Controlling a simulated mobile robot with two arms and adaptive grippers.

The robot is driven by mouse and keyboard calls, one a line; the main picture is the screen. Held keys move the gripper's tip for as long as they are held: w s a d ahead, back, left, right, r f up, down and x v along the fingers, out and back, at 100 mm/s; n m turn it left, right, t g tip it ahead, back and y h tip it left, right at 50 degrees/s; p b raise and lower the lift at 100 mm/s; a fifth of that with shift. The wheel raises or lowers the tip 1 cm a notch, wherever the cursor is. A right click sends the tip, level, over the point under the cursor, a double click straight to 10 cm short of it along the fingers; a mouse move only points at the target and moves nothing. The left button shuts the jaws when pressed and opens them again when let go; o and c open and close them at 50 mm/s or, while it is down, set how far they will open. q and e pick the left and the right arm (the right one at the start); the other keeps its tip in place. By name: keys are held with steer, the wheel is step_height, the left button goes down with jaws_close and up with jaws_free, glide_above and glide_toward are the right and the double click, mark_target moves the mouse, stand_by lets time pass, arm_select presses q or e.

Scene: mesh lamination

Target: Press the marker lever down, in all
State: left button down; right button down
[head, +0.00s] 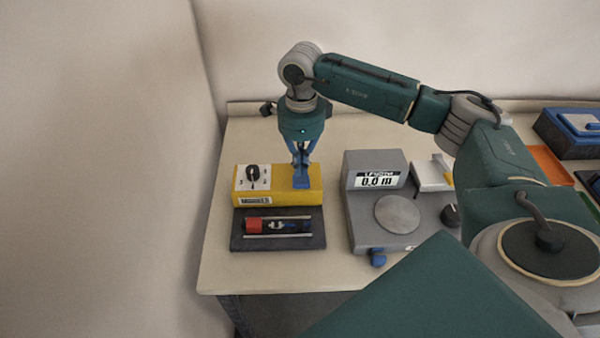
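A yellow box (270,199) stands on the left of the bench, with a white dial plate (252,177) and black knob on its left top. A blue lever-like part (301,182) is at the right of its top; I take it for the marker lever. My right gripper (301,170) points straight down over this part, its fingers drawn together at the tips. The tips look to be at or just above the blue part; contact cannot be told. My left gripper is out of view.
A dark tray (235,243) with a red-ended device (254,226) lies in front of the yellow box. A grey scale-like unit (375,160) with a display and round plate stands to the right. An orange tray (551,165) and a blue-topped box (575,125) are farther right.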

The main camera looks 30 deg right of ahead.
mark_target(301, 178)
stand_by(0.4)
steer(key=shift+f+b, duration=1.05)
steer(key=shift+f, duration=0.2)
steer(key=shift+s+f+b, duration=0.1)
steer(key=shift+f+b, duration=1.2)
steer(key=shift+f, duration=0.4)
steer(key=shift+r+p, duration=1.45)
steer(key=shift+r, duration=0.7)
steer(key=shift+r+p, duration=1.5)
steer(key=shift+r, duration=1.15)
steer(key=shift+f, duration=0.1)
